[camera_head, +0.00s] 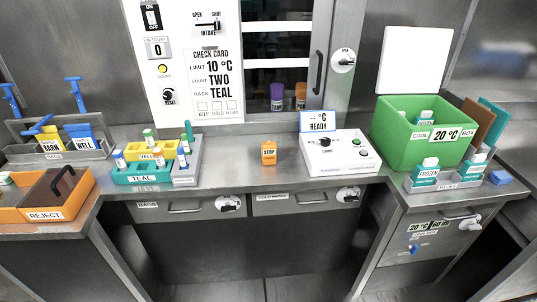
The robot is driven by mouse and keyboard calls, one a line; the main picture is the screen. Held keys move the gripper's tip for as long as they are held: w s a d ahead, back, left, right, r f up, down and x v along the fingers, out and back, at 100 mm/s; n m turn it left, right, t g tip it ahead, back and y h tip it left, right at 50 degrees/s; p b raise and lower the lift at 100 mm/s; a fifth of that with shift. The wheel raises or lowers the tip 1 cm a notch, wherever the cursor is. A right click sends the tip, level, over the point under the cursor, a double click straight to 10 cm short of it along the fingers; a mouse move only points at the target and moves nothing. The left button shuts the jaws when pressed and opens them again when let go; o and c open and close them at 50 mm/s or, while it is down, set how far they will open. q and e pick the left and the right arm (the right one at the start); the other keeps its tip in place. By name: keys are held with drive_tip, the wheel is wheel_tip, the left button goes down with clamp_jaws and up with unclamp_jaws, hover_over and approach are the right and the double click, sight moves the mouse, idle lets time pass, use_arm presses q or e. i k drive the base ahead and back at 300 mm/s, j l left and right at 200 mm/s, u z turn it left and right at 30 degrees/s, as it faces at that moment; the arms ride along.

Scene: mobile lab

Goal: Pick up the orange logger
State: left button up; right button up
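A small orange upright block (269,154) stands on the steel counter in the middle of the head view. It has a dark marking on a pale label that seems to read "STOP". It is the only small loose orange device I see on the counter, but no marking I can read calls it a logger. Neither of my grippers shows in this view, and nothing touches the block.
Left are the teal rack (143,176) with tubes, a grey rack (186,178) and the orange reject tray (48,208). Right are a white control box (340,158) and a green cool box (415,143). The counter (240,170) around the block is clear.

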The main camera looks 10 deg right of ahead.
sight(268, 152)
drive_tip(key=j+z, duration=0.1)
drive_tip(key=z, duration=0.3)
drive_tip(key=i+j+z, duration=0.1)
drive_tip(key=z, duration=0.25)
drive_tip(key=j+z, duration=0.15)
drive_tip(key=z, duration=0.25)
drive_tip(key=j+z, duration=0.5)
drive_tip(key=j, duration=0.8)
drive_tip(key=k+j+z, duration=0.1)
drive_tip(key=j, duration=0.35)
